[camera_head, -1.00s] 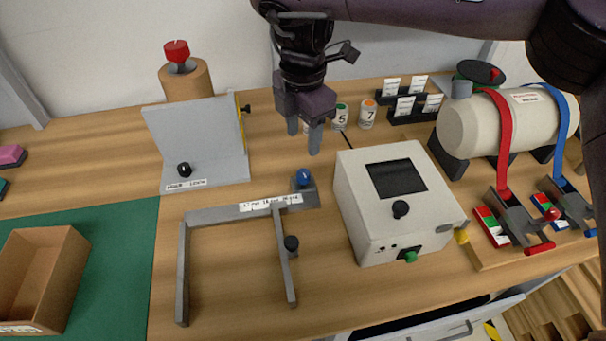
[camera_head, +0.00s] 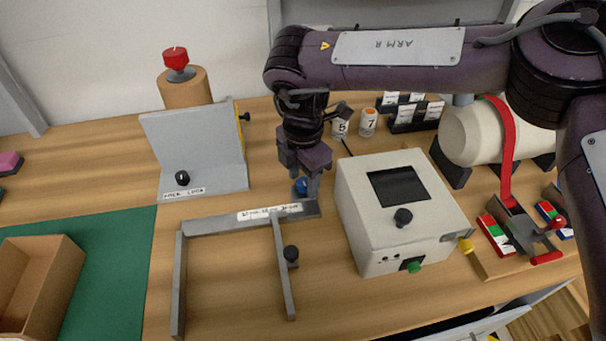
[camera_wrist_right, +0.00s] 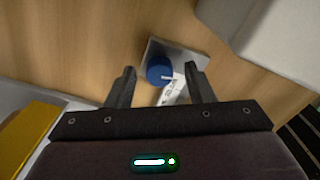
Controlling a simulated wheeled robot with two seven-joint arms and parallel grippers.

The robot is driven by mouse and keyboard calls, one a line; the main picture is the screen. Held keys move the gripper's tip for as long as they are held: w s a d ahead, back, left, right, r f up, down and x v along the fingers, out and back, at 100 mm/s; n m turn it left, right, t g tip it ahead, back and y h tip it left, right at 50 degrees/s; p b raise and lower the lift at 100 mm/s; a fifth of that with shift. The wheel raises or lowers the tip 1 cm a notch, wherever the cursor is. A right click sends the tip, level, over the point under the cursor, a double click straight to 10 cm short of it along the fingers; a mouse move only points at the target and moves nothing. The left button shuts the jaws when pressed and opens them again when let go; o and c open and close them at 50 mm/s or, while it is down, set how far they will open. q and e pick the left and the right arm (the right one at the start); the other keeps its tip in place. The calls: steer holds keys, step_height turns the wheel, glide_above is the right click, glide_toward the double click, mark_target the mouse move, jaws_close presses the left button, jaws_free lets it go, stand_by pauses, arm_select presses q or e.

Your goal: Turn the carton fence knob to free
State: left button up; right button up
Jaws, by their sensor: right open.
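The carton fence (camera_head: 179,270) is a grey metal frame lying on the wooden bench, with a white marked strip along its back bar. A round blue knob (camera_head: 301,187) sits at the back bar's right end. In the right wrist view the blue knob (camera_wrist_right: 159,69) has a pale pointer mark toward the lower right. A black knob (camera_head: 291,253) is on the fence's inner bar. My right gripper (camera_head: 305,183) points down at the blue knob, open, with one finger on each side; contact cannot be told. In the wrist view the knob shows between its fingertips (camera_wrist_right: 160,72). My left gripper is out of view.
A white box (camera_head: 362,225) with a dark screen stands just right of the fence. A grey angled plate (camera_head: 195,150) with a black knob stands behind left. Labelled jars (camera_head: 368,122) stand behind. An open cardboard carton (camera_head: 62,290) sits on the green mat at left.

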steer(key=c, duration=1)
